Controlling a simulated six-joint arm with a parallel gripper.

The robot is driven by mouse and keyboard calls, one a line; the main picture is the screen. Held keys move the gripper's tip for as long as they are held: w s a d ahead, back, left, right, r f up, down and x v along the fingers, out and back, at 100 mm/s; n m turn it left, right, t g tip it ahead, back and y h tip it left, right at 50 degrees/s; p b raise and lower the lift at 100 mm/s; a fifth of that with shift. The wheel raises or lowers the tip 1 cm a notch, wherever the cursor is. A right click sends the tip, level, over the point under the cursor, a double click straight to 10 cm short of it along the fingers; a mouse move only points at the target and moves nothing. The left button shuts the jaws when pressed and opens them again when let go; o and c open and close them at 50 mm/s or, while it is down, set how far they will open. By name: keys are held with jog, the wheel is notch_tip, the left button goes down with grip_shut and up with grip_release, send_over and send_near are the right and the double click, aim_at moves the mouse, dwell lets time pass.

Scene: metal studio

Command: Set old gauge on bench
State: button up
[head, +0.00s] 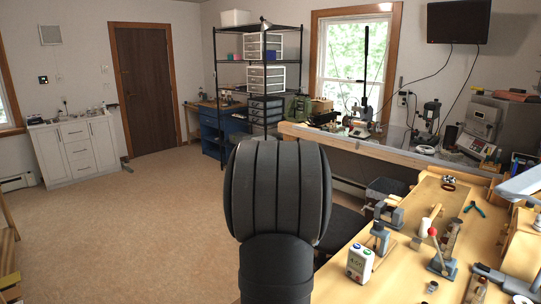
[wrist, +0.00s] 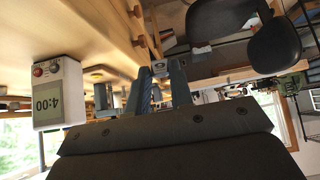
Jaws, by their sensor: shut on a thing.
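My gripper (wrist: 161,82) shows in the wrist view, which appears upside down. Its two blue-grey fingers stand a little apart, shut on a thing. A small grey piece (wrist: 159,68) shows between the fingertips; I cannot tell whether it is the old gauge. My gripper does not show in the head view, where a large black ridged shape covers the middle. The wooden bench (head: 397,270) is at the lower right, and it also fills the upper left of the wrist view (wrist: 60,22). A white box with a 4:00 display (head: 360,262) stands on it, also in the wrist view (wrist: 57,93).
A red-knobbed press (head: 441,262), a grey-blue clamp (head: 379,237) and several small parts stand on the bench. Green-handled pliers (head: 474,208) lie farther back. A black chair (wrist: 225,22) is beside the bench. Some bench top is bare between the tools.

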jog(key=s+a+f+n+t+y, duration=0.1)
jog(key=a+f+n+t+y, duration=0.3)
jog(key=a, duration=0.7)
notch_tip(320, 180, up, 7)
jog(key=m+g+h, duration=0.2)
jog(key=g+h, duration=0.1)
send_over(401, 275)
jog(key=s+a, duration=0.1)
jog(key=s, duration=0.1)
jog(key=shift+w+a+f, duration=0.1)
jog(key=shift+w+f, duration=0.05)
jog(key=shift+f, duration=1.45)
jog(key=shift+w+f, duration=0.1)
jog(key=shift+f, duration=1.5)
jog(key=shift+f, duration=0.55)
jog(key=shift+s+f, duration=0.1)
jog(key=shift+f, duration=0.15)
